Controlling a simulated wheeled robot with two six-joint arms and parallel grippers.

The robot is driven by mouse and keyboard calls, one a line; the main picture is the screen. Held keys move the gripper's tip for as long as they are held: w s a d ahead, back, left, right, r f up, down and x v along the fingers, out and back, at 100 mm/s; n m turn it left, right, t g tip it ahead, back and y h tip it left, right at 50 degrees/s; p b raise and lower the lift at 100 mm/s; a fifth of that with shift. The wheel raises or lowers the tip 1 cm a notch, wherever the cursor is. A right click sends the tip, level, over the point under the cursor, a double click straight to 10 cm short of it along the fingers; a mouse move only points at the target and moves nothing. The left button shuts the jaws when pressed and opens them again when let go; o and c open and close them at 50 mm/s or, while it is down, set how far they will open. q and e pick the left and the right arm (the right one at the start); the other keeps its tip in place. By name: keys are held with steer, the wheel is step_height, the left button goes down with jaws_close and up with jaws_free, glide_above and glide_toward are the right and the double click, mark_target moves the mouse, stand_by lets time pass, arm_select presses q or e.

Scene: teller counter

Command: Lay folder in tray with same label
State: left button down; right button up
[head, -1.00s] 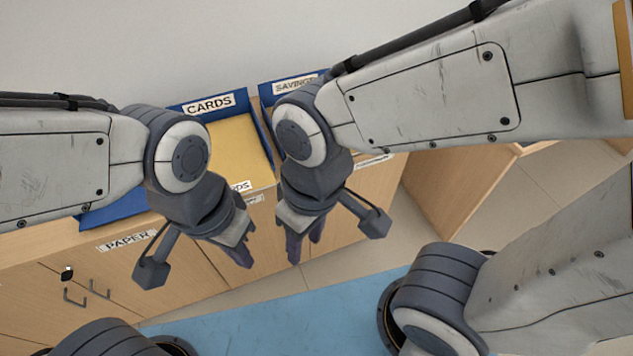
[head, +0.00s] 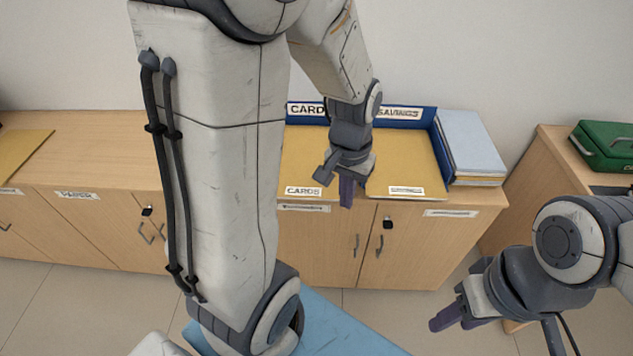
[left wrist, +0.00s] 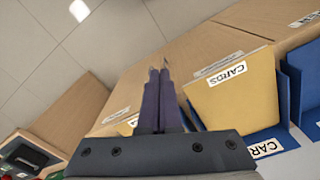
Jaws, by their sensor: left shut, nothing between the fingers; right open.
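A yellow folder labelled CARDS (head: 304,160) lies flat against the blue tray wall labelled CARDS (head: 308,108). A second yellow folder (head: 408,165) lies beside it in the blue tray labelled SAVINGS (head: 402,113); its front label is too small to read surely. My left gripper (head: 346,192) is shut and empty at the counter's front edge, between the folders' front labels, and its arm hides part of both trays. In the left wrist view, the shut fingers (left wrist: 158,75) are beside the CARDS folder (left wrist: 235,95). My right gripper (head: 452,318) is open and empty, low at the right.
Another yellow folder (head: 20,153) lies on the counter at the far left. A stack of folders (head: 472,150) stands right of the trays. A green case (head: 608,147) sits on the right-hand cabinet. The counter left of my left arm (head: 80,150) is mostly bare.

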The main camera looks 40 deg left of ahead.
mark_target(299, 195)
arm_select(q)
steer(key=a+f+n, duration=0.2)
steer(key=a+f, duration=0.1)
steer(key=a, duration=0.4)
steer(key=a+f+n, duration=0.3)
steer(key=a, duration=0.4)
steer(key=w+a+f, duration=0.1)
steer(key=w+f, duration=0.2)
steer(key=f, duration=0.6)
steer(key=shift+w+a+f+m, duration=0.15)
steer(key=shift+a+m, duration=0.1)
steer(key=shift+m, duration=0.05)
steer(key=shift+w+a, duration=0.35)
steer(key=shift+w, duration=0.25)
steer(key=shift+w+a, duration=0.3)
steer(key=shift+w, duration=0.3)
steer(key=shift+s, duration=0.1)
